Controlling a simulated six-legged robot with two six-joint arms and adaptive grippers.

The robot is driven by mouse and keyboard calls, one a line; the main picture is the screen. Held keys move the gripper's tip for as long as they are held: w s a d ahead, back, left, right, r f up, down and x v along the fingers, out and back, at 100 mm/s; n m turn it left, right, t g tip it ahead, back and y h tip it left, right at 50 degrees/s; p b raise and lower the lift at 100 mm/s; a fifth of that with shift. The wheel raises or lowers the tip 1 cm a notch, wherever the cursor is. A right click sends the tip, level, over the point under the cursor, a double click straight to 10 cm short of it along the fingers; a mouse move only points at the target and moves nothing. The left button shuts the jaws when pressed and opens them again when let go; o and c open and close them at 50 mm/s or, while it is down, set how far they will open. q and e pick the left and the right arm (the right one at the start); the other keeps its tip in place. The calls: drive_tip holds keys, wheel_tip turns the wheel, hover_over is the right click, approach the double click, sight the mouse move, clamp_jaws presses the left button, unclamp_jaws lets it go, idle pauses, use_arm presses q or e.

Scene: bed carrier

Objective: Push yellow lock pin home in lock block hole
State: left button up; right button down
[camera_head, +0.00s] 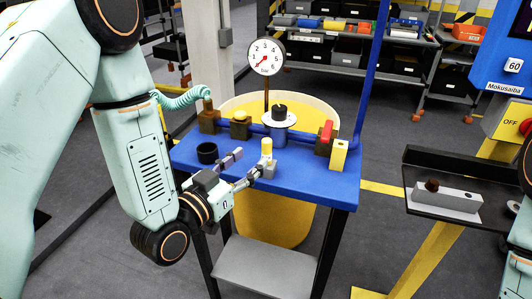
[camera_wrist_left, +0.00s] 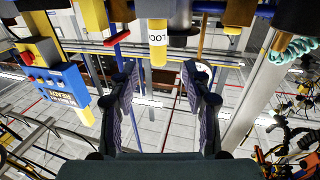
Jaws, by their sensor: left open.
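The yellow lock pin (camera_head: 266,146) stands upright in the small grey lock block (camera_head: 269,168) on the blue table, its yellow upper part showing above the block. My left gripper (camera_head: 247,163) is open just left of the pin and block, its fingers pointing toward them. Nothing is held between the fingers. The pin's lower end is hidden. My right gripper is not in view.
The blue table (camera_head: 310,189) carries a black ring (camera_head: 207,153), brass fittings, a blue pipe and a red-handled valve (camera_head: 326,132). A gauge (camera_head: 266,57) rises behind. A yellow block (camera_head: 339,154) stands at the right. The table's front right is clear. A dark tray (camera_head: 425,190) stands apart at right.

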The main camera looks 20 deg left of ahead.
sight(264, 150)
use_arm(q)
drive_tip(key=x, duration=0.6)
drive_tip(key=shift+w+f, duration=0.2)
drive_tip(key=shift+w+d, duration=0.45)
drive_tip(key=shift+a, duration=0.2)
drive_tip(key=c, duration=0.4)
drive_tip(key=shift+d, duration=0.15)
drive_tip(key=c, duration=0.5)
clamp_jaws()
